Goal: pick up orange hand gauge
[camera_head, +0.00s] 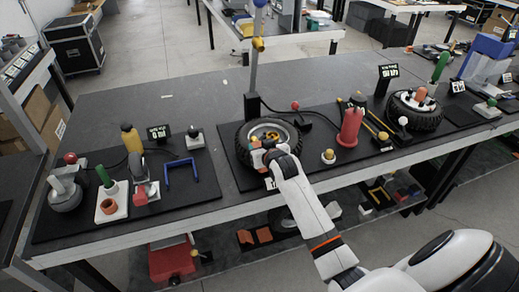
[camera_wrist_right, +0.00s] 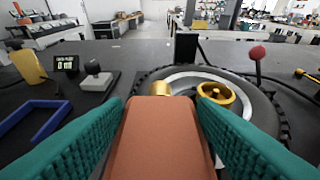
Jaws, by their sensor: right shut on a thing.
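The orange hand gauge (camera_wrist_right: 162,140) is a brownish-orange block with rounded edges, upright between the teal finger pads of my right gripper (camera_wrist_right: 160,100). The pads press on both its sides, and its lower end is out of the picture. In the head view my right gripper (camera_head: 266,151) is over the near-left part of a black tyre (camera_head: 231,145) with a gold hub (camera_head: 270,133). The gripper hides most of the gauge there. I cannot tell whether the gauge touches the tyre. My left gripper is not in view.
A red cone-like part (camera_head: 350,128) and a yellow-topped knob (camera_head: 328,156) stand right of the tyre. A blue U-shaped frame (camera_head: 182,174) and a yellow bottle (camera_head: 131,138) are to the left. A post (camera_head: 253,75) rises behind the tyre. The table's back left is clear.

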